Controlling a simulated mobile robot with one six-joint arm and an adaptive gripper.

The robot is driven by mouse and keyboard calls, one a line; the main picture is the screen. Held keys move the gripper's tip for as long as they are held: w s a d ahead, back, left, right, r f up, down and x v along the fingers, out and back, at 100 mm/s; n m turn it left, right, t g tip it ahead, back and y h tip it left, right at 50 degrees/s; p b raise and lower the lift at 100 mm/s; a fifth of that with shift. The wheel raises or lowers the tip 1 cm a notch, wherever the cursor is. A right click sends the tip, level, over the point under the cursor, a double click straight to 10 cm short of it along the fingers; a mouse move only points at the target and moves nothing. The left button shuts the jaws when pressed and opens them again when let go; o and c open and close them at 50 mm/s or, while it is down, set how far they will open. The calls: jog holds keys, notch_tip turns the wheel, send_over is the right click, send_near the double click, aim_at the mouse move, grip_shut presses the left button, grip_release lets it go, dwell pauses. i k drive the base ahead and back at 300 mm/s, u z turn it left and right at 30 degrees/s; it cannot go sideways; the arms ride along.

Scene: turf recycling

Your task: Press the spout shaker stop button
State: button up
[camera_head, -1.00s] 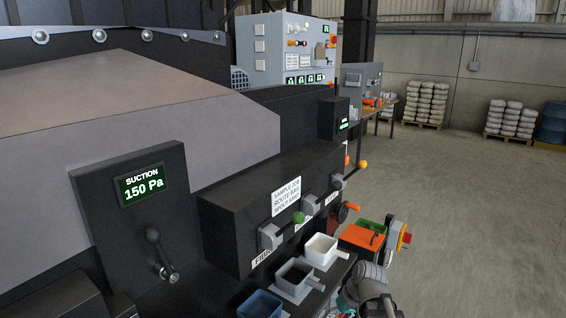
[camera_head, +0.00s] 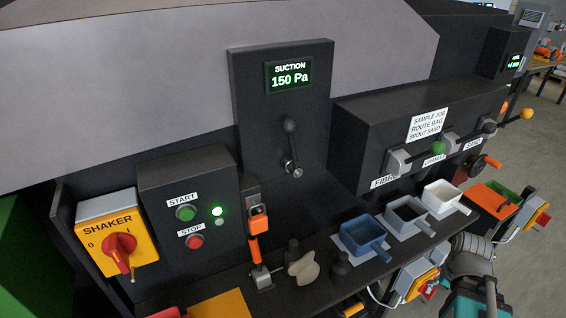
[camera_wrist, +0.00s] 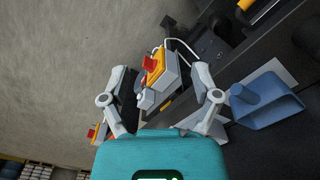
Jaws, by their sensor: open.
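The red STOP button (camera_head: 194,241) sits below the green START button (camera_head: 185,213) on a dark panel at the left in the head view. A green lamp (camera_head: 217,211) is lit beside them. A yellow box marked SHAKER (camera_head: 117,240) with a red rotary knob stands left of the panel. A grey-and-yellow box (camera_head: 418,281) with red parts is at the bench's front edge; a similar box with a red button (camera_wrist: 150,64) shows between my fingers in the wrist view. My gripper (camera_wrist: 160,76) is open and empty; its fingertips are not clear in the head view.
An orange-handled lever (camera_head: 255,245) and a tan lumpy object (camera_head: 303,268) stand right of the panel. An orange bin (camera_head: 490,199) is at right. Open floor (camera_wrist: 60,70) lies left in the wrist view.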

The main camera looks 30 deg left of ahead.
aim_at(195, 242)
jog(key=u, duration=2.05)
